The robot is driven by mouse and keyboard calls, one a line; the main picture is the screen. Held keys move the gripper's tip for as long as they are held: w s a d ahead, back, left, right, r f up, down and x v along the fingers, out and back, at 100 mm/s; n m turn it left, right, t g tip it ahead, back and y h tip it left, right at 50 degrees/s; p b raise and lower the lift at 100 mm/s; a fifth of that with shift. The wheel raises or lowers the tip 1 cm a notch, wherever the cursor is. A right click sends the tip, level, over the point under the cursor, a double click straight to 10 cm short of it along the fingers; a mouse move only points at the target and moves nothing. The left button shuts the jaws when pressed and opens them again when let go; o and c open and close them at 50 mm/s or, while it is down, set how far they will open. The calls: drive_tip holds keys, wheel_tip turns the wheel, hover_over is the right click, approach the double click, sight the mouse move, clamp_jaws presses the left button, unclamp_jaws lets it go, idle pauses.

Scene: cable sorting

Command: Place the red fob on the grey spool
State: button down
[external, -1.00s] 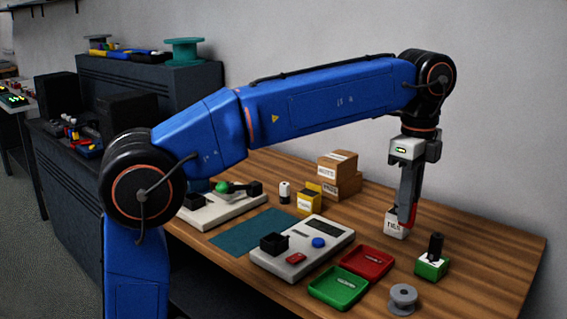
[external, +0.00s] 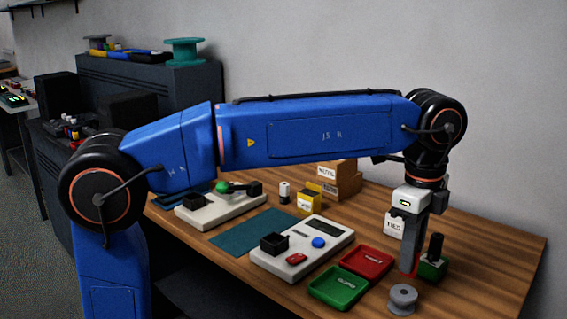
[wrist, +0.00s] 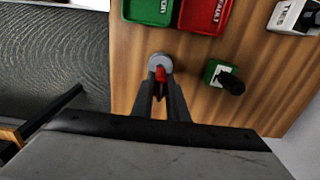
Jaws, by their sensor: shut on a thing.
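The red fob (wrist: 160,74) is between the fingertips of my gripper (wrist: 161,88) in the wrist view. My gripper is shut on it. In the external view my gripper (external: 409,262) points down above the table, with a strip of red (external: 414,264) at its fingers. The grey spool (external: 402,300) stands on the table near its front edge, just in front of the gripper in that view. In the wrist view the spool (wrist: 159,61) lies just beyond the fingertips, and the fob overlaps its near edge. The height of the fob over the spool is hard to tell.
A green block with a black post (external: 434,262) stands close to the right of my gripper. A red tray (external: 366,262) and a green tray (external: 338,288) lie to the left of the spool. A white labelled box (external: 395,226) stands behind the gripper.

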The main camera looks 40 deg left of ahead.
drive_tip(key=shift+f, duration=1.9)
drive_tip(key=shift+f, duration=0.1)
drive_tip(key=c, duration=1.7)
unclamp_jaws()
drive_tip(key=shift+c, duration=0.2)
wheel_tip(320, 180, up, 12)
drive_tip(key=shift+r, duration=0.15)
drive_tip(key=shift+a, duration=0.15)
